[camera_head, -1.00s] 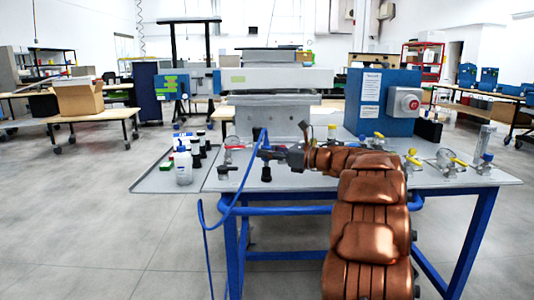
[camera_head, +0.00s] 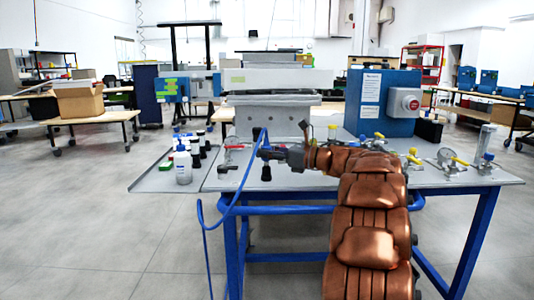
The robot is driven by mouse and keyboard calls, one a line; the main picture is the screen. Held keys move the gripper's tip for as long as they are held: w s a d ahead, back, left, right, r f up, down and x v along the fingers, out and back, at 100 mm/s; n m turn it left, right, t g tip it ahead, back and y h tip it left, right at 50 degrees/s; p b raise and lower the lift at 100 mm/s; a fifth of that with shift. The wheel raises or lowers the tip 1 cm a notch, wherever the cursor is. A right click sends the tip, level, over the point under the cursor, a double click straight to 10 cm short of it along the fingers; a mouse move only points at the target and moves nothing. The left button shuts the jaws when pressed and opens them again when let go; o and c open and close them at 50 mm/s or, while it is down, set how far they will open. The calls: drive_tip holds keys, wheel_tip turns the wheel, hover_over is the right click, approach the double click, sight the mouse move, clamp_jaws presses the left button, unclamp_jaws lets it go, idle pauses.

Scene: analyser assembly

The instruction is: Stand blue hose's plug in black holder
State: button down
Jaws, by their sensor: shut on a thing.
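The blue hose (camera_head: 240,196) hangs over the table's front left edge in a loop and runs down toward the floor. Its upper end reaches my gripper (camera_head: 268,152), which is shut on the hose's plug at the front left of the table. The plug is small and mostly hidden by the fingers. A small black upright piece (camera_head: 266,172), which looks like the black holder, stands on the table directly below the gripper tip. I cannot tell whether the plug touches it. My copper-coloured arm covers the middle of the table.
A grey side tray (camera_head: 150,182) holds a white bottle (camera_head: 183,167) and several dark-capped bottles. Valves and gauges with yellow handles (camera_head: 460,161) stand on the right. A blue box with a red button (camera_head: 385,102) stands at the back. The front left tabletop is mostly clear.

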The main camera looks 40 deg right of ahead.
drive_tip(key=shift+f+b, duration=0.95)
drive_tip(key=shift+b, duration=1.05)
idle(1.1)
idle(0.4)
drive_tip(key=c, duration=0.8)
unclamp_jaws()
drive_tip(key=shift+c, duration=0.2)
drive_tip(key=shift+s, duration=0.1)
drive_tip(key=v, duration=1.2)
drive_tip(key=shift+d, duration=0.1)
